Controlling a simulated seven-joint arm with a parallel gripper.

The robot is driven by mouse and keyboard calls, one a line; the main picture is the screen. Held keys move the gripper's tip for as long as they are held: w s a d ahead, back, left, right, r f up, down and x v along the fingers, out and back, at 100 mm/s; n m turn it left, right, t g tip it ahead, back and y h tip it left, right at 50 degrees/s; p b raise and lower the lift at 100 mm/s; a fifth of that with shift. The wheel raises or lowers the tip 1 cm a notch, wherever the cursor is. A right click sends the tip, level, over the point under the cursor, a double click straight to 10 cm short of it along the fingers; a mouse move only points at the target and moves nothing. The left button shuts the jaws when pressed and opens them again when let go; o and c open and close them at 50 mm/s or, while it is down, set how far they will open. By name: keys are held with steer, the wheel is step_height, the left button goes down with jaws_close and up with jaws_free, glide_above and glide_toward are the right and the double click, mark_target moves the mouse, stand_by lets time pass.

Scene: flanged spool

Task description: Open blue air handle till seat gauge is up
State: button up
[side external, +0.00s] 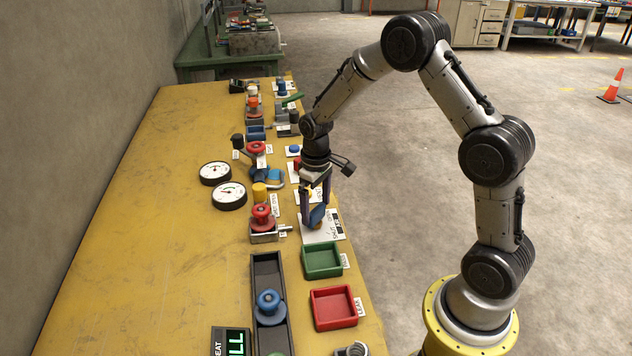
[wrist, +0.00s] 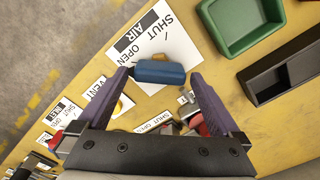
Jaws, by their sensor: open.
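The blue air handle (wrist: 160,72) lies between the two fingers of my gripper (wrist: 160,77) in the wrist view, and the fingers are spread around it. It sits over a white plate (wrist: 180,35) printed AIR, SHUT and OPEN; its left end is near the word OPEN. In the side view my gripper (side external: 318,207) points down at the blue handle (side external: 318,215), partly hiding it. I cannot tell whether a finger touches it. Two round white dials, one (side external: 215,173) behind the other (side external: 229,196), stand left; their labels and readings are too small to tell.
A green tray (side external: 322,261) and a red tray (side external: 334,307) lie in front of the plate. A red-knobbed valve (side external: 262,216) and a dark channel with a blue spool (side external: 270,305) stand left. A SEAT display (side external: 232,342) is cut off. The yellow bench's left side is clear.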

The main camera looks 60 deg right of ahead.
step_height(320, 180, up, 12)
steer(key=shift+r, duration=0.2)
stand_by(0.4)
step_height(320, 180, up, 6)
steer(key=t, duration=0.2)
glide_above(316, 209)
steer(key=s+a, duration=0.1)
steer(key=a, duration=0.1)
steer(key=s+a+r+n+t, duration=0.1)
steer(key=s+a+r+t, duration=0.1)
steer(key=s+a+r, duration=0.4)
steer(key=s+f+m+t, duration=0.1)
steer(key=s+f, duration=0.2)
steer(key=s, duration=1.4)
steer(key=shift+a+t, duration=0.3)
steer(key=shift+a, duration=0.05)
steer(key=shift+s+r, duration=0.1)
